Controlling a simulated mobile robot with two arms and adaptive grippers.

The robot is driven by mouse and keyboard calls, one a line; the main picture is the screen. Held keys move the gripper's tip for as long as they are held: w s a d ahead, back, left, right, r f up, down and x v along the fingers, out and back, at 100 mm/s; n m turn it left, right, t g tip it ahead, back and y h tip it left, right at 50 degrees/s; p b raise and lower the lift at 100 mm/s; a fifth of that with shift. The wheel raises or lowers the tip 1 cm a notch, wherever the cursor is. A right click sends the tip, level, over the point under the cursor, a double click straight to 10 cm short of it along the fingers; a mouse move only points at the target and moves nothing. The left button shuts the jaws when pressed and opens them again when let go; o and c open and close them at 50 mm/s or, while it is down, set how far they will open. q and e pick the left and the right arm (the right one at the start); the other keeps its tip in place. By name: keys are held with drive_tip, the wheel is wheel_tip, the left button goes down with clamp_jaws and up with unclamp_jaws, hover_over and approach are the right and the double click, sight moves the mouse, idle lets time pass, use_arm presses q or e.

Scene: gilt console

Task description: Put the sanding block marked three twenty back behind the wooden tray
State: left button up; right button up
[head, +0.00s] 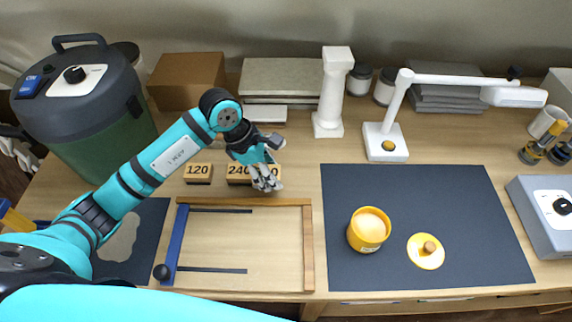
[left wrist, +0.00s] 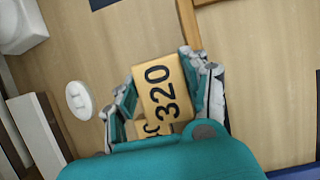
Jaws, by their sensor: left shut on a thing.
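The wooden tray (head: 307,245) lies on the table with a blue bar along its left side. My left gripper (head: 266,184) is just behind the tray's back rail, pointing down. It is shut on the sanding block marked 320 (left wrist: 158,96), which shows between its fingers in the left wrist view (left wrist: 160,95). In the head view the fingers hide most of this block. The block marked 120 (head: 198,173) and the block marked 240 (head: 237,173) sit in a row left of it. I cannot tell whether the held block touches the table. My right gripper is not in view.
A dark mat (head: 460,210) with a yellow pot (head: 368,230) and its lid (head: 426,251) lies right of the tray. A white lamp (head: 385,143) and a white post (head: 334,90) stand behind. A green-and-grey canister (head: 95,140) stands at the left.

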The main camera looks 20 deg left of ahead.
use_arm(q)
hover_over(291, 178)
drive_tip(key=a, duration=0.1)
drive_tip(key=shift+s+f+p, duration=0.15)
drive_tip(key=shift+f+p, duration=0.1)
drive_tip(key=shift+p, duration=0.2)
wheel_tip(291, 178, down, 3)
drive_tip(key=shift+s+r+p, duration=0.1)
drive_tip(key=shift+r+p, duration=0.1)
drive_tip(key=shift+p, duration=0.5)
drive_tip(key=shift+a+f, duration=0.1)
drive_tip(key=shift+f, duration=0.3)
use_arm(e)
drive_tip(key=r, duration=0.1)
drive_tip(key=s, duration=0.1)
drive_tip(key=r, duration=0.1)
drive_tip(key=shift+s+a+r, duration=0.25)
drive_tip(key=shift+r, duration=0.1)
use_arm(q)
drive_tip(key=shift+f, duration=0.1)
drive_tip(key=o, duration=0.8)
drive_tip(key=shift+f, duration=0.1)
drive_tip(key=shift+c, duration=0.2)
drive_tip(key=o, duration=0.5)
drive_tip(key=shift+c, duration=0.2)
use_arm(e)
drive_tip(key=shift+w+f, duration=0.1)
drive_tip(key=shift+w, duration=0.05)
